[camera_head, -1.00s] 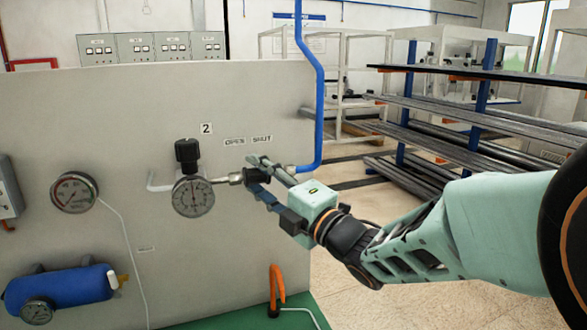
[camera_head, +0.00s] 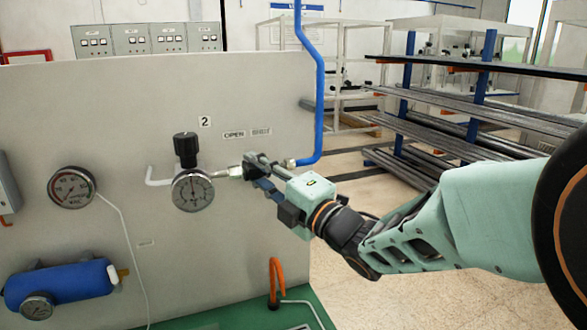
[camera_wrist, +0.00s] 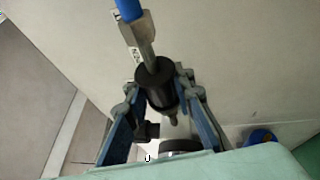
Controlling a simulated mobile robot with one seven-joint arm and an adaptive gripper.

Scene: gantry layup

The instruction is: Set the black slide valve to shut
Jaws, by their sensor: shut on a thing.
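The black slide valve (camera_wrist: 155,78) is a dark cylinder in line with a metal fitting and blue pipe in the wrist view. The two fingers of my gripper (camera_wrist: 157,88) lie on either side of it, closed on it. In the head view my gripper (camera_head: 258,170) is at the pipe run beneath the OPEN label (camera_head: 234,134) and SHUT label (camera_head: 261,131). The fingers hide most of the valve there, and I cannot tell its exact position under the labels.
A round gauge (camera_head: 192,190) with a black knob (camera_head: 186,148) above it is close left of my gripper. A blue pipe (camera_head: 319,90) rises just to the right. The pale panel (camera_head: 120,120) stands behind. An orange hook-shaped part (camera_head: 275,280) is below.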

